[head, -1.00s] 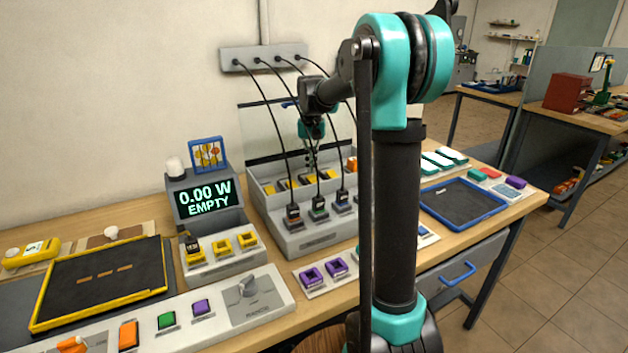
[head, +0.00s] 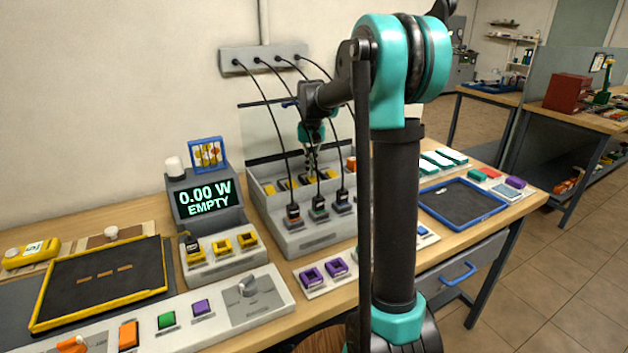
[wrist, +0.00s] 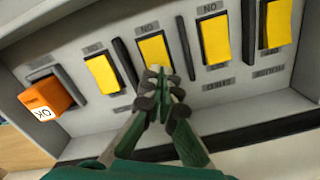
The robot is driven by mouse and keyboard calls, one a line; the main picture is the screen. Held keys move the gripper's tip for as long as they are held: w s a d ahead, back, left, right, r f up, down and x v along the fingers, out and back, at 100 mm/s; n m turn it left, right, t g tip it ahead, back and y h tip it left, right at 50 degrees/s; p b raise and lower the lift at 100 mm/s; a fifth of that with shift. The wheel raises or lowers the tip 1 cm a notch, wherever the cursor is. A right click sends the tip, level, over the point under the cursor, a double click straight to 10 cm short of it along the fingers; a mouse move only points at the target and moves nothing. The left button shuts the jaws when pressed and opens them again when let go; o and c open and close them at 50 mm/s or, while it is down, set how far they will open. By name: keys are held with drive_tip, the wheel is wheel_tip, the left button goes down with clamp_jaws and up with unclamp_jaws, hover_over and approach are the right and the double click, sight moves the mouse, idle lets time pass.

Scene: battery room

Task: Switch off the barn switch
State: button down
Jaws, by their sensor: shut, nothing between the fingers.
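A grey panel with a row of yellow switches stands at the back of the bench. In the wrist view the row includes a left yellow switch (wrist: 102,74), a middle one (wrist: 153,48), one right of it (wrist: 214,40) and one further right (wrist: 275,23). The labels appear upside down, with ON marks readable; the names are too blurred to tell which is the barn switch. My gripper (wrist: 158,75) is shut and empty, its tips just in front of the middle switch's lower edge; contact cannot be told. In the head view my gripper (head: 312,165) hangs over the panel.
An orange block marked OK (wrist: 46,97) sits at the panel's end. Black cables (head: 270,115) run from a wall box (head: 264,55) down to plugs in front of the switches, close around my gripper. A display (head: 207,197) reads 0.00 W EMPTY.

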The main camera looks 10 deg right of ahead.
drive_tip(key=shift+f, duration=0.45)
drive_tip(key=shift+r, duration=3.55)
drive_tip(key=shift+s, duration=0.1)
